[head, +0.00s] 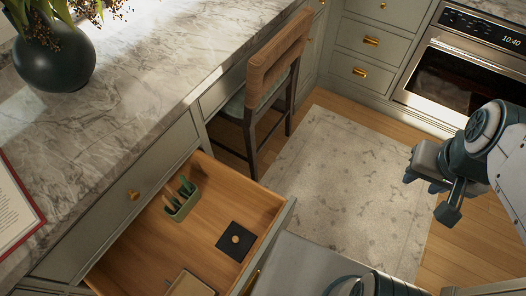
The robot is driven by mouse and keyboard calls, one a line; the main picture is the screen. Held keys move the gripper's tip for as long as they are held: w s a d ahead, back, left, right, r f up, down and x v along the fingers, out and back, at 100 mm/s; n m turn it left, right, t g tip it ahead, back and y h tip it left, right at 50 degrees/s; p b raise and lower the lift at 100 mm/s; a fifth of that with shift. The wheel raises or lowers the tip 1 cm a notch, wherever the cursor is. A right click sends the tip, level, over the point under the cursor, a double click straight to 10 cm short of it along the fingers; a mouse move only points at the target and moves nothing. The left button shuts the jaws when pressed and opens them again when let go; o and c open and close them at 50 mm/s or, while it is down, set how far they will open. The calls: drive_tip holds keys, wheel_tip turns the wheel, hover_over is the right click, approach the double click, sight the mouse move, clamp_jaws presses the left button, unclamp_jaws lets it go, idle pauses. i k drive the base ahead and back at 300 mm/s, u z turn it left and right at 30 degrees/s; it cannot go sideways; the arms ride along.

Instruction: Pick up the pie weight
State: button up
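An open wooden drawer shows at lower left in the head view. On its floor lies a flat black square (229,246) with a small tan round spot or piece (236,239) on it. No other thing in view looks like a pie weight, and I cannot tell whether this is it. My gripper (430,196) hangs over the floor at the right, well apart from the drawer. Its dark fingers look spread apart, with nothing seen between them.
The drawer (262,211) also holds a green holder (178,210) with several utensils and a wooden box (190,285). A marble counter (130,90) carries a dark vase (52,55). A chair (275,70) stands behind the drawer; a rug (345,170) and oven (460,75) are at right.

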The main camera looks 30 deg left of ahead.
sight(236, 241)
drive_tip(key=i, duration=1.25)
drive_tip(key=u, duration=4)
